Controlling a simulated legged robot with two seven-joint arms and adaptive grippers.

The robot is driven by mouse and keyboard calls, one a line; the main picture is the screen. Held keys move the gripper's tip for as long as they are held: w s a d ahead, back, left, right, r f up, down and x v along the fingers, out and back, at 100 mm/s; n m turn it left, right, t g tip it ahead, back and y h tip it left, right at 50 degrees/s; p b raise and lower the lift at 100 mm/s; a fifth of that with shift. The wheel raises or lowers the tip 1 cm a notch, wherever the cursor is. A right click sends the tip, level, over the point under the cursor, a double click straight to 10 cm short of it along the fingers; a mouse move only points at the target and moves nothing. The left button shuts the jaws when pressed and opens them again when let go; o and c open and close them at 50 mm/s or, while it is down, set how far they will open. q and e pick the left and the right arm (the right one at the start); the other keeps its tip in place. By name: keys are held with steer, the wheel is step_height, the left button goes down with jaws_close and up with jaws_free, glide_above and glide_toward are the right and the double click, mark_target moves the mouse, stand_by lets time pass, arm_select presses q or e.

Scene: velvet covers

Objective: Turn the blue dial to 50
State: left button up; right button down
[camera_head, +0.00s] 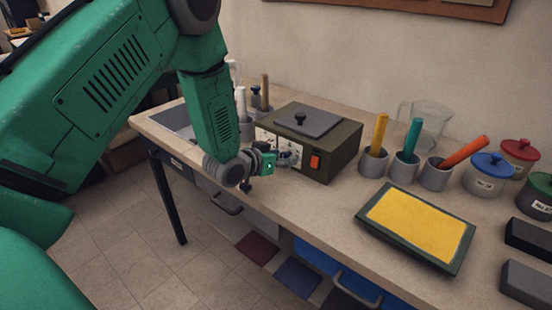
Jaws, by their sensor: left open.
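A dark olive box (338,154) stands on the table, with a pale front panel (265,138) and an orange switch (315,161). I cannot clearly make out the blue dial; my gripper covers that part of the panel. I cannot tell whether the fingers touch the dial. The dial's reading is not legible. My right gripper is not in view.
A grey lid with a black knob (300,118) tops the box. Grey cups with yellow, teal and orange handles (404,167) stand to its right. A yellow pad in a dark tray (418,222) lies at the front. Lidded jars (487,176) stand at right.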

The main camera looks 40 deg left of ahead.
arm_select(q)
step_height(320, 180, up, 4)
glide_above(258, 204)
steer(key=w+a, duration=0.2)
steer(key=a, duration=0.1)
steer(key=shift+d+r, duration=0.2)
steer(key=shift+w, duration=0.1)
steer(key=s+f+g, duration=0.1)
steer(key=f, duration=0.2)
steer(key=s+d+f+g, duration=0.1)
steer(key=s+f, duration=0.1)
steer(key=s+d+f+g, duration=0.1)
steer(key=f, duration=0.2)
steer(key=shift+s+d+f, duration=0.2)
steer(key=shift+s+f, duration=0.1)
steer(key=shift+s, duration=0.1)
steer(key=s+d+f+g, duration=0.4)
steer(key=s+f, duration=0.3)
steer(key=s, duration=0.5)
steer(key=s+d+f+g+y, duration=0.1)
steer(key=s+d+f+g, duration=0.3)
steer(key=s+f, duration=0.4)
steer(key=s+g, duration=0.1)
steer(key=s, duration=0.2)
steer(key=shift+s+f+g, duration=0.3)
steer(key=shift+s+g, duration=0.1)
